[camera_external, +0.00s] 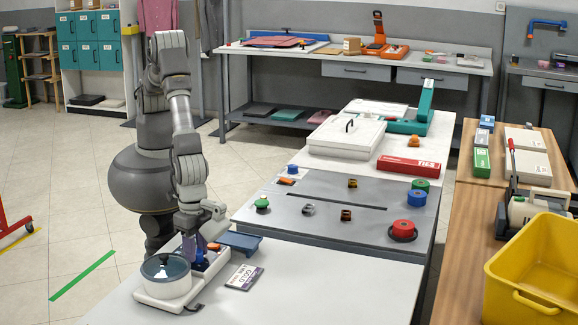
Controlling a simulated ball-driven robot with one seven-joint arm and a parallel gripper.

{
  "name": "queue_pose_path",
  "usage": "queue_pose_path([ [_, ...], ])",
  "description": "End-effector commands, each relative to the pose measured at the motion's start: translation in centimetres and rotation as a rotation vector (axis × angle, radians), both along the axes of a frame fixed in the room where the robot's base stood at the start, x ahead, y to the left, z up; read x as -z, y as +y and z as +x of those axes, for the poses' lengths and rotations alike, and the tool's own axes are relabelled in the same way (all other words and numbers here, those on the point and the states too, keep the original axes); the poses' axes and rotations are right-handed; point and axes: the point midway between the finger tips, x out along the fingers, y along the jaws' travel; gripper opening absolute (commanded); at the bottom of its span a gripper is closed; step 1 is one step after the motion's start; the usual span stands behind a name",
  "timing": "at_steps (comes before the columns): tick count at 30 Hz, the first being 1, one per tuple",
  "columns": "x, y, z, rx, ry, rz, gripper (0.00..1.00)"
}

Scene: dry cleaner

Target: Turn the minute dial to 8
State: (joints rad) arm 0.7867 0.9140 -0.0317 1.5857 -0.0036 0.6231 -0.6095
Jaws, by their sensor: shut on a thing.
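A pale countertop machine (159,300) with a round, glass-topped bowl (166,272) stands on the near grey table. My gripper (195,254) reaches down over the control end of this machine, just right of and behind the bowl. It is shut on what appears to be the minute dial, which is mostly hidden by my fingers. The dial's marks and setting are too small and covered to read. A small orange part (213,247) shows just right of my fingers. A printed card (244,277) lies flat on the table to the right of the machine.
A blue tray (240,242) lies behind the card. A grey board (330,215) with several coloured knobs and spools stands beyond it. A yellow bin (535,275) is at the far right. The near table right of the card is clear.

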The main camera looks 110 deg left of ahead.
Motion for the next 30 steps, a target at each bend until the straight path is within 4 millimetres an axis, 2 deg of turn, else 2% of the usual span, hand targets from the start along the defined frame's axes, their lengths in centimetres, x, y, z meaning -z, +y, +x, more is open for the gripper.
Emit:
queue_pose_path([
  [30, -0.14, -0.12, 0.18, 0.959, -0.002, -0.002, 0.06],
])
